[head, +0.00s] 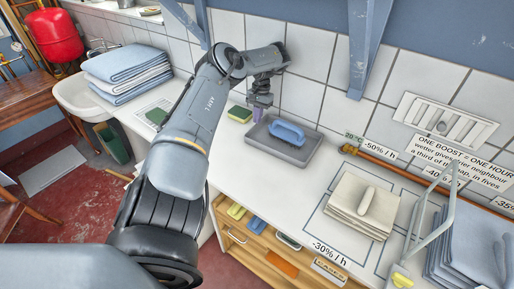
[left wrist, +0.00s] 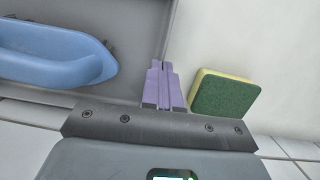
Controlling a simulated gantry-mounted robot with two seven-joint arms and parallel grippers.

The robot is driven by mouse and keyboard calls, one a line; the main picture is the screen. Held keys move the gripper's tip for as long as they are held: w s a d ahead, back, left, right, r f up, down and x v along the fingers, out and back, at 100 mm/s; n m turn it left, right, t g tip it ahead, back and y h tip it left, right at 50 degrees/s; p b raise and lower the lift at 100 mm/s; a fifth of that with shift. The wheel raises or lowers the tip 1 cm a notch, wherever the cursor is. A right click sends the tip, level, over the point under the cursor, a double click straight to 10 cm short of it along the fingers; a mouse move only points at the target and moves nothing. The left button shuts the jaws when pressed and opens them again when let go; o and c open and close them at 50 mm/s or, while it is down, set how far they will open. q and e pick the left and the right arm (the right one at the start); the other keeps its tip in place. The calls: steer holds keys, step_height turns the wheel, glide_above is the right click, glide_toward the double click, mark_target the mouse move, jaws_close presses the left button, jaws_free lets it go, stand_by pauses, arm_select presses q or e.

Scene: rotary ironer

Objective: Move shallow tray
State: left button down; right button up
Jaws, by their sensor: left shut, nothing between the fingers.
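The shallow grey tray (head: 274,154) lies on the white counter near the tiled wall. A blue handled object (head: 287,131) rests in it. In the left wrist view the tray (left wrist: 140,35) fills the upper left, with the blue object (left wrist: 50,55) inside. My left gripper (head: 260,112) is at the tray's back left edge. Its purple fingers (left wrist: 164,75) are closed together with nothing between them, and they overlap the tray's rim in the wrist view; I cannot tell whether they touch it. My right gripper does not show.
A green and yellow sponge (left wrist: 225,93) lies beside the fingers, also seen in the head view (head: 239,114). Folded blue cloths (head: 128,72) are at left. A beige cloth stack (head: 362,206) lies to the right, with bare counter between it and the tray. An open drawer (head: 275,240) is below.

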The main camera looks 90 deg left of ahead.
arm_select(q)
steer(key=shift+w+a+f+b, duration=0.2)
steer(key=shift+w+f+b, duration=0.15)
steer(key=shift+f+b, duration=0.35)
steer(key=shift+w+r, duration=0.35)
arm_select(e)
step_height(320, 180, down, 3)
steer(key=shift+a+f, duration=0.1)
arm_select(q)
steer(key=shift+w+d, duration=0.1)
steer(key=shift+r, duration=0.1)
